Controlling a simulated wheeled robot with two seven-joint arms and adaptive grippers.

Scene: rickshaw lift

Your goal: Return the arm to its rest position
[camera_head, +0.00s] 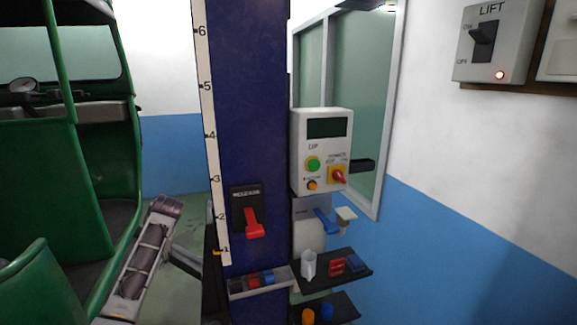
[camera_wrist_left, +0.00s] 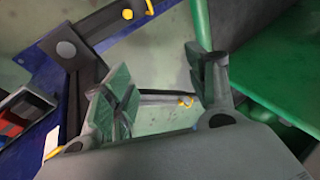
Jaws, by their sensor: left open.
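My left gripper shows in the left wrist view (camera_wrist_left: 165,82) with two dark fingers spread wide apart. Nothing is held between them. The fingers are not clear in the head view. My right gripper is in neither view.
A dark blue lift post (camera_head: 245,110) with a scale stands mid-view, bearing a red lever (camera_head: 253,223). Beside it are a control box (camera_head: 321,150) and shelves (camera_head: 345,267) of small items. A switch box (camera_head: 490,40) with a lit red lamp hangs on the right wall.

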